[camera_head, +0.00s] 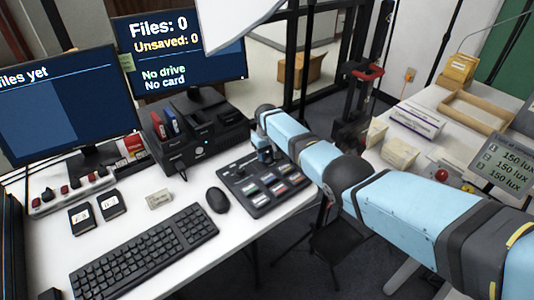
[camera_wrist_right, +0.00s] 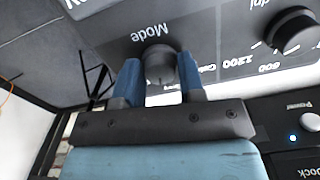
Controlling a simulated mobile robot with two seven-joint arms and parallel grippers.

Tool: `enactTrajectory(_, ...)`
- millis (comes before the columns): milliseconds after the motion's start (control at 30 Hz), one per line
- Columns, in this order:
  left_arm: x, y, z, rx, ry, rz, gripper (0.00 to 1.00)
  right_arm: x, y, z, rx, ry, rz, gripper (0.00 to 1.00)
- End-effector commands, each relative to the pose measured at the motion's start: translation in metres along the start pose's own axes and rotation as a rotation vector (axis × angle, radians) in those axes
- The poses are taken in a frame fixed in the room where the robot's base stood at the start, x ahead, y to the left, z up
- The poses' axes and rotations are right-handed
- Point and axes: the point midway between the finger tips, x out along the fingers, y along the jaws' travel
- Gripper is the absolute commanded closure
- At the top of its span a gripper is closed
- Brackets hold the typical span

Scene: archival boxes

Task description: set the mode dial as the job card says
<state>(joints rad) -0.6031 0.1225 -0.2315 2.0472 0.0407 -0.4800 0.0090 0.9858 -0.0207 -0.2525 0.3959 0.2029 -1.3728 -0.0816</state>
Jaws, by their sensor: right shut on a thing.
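The mode dial (camera_wrist_right: 159,60) is a round dark knob on a dark panel, beside the printed word "Mode" in the right wrist view. My right gripper (camera_wrist_right: 160,78) has its two blue fingers shut on this dial, one on each side. In the head view the right gripper (camera_head: 266,155) is over the back of the dark control panel (camera_head: 238,172), and the arm hides part of the panel. The dial's pointer setting cannot be read. I cannot make out a readable job card. My left gripper is not in view.
A second knob (camera_wrist_right: 291,30) stands near the mode dial, by printed numbers. A mouse (camera_head: 217,200), a keyboard (camera_head: 145,255) and a black drive dock (camera_head: 200,140) are close to the panel. Two monitors stand behind. A side table (camera_head: 440,165) stands at right.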

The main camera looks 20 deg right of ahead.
Motion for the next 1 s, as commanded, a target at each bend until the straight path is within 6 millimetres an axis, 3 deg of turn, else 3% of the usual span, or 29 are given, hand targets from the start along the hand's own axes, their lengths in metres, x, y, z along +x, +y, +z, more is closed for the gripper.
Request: enactTrajectory(1000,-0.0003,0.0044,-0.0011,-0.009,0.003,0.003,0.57,-0.0002,0.0000,-0.0004,-0.961,0.000,0.002,0.87)
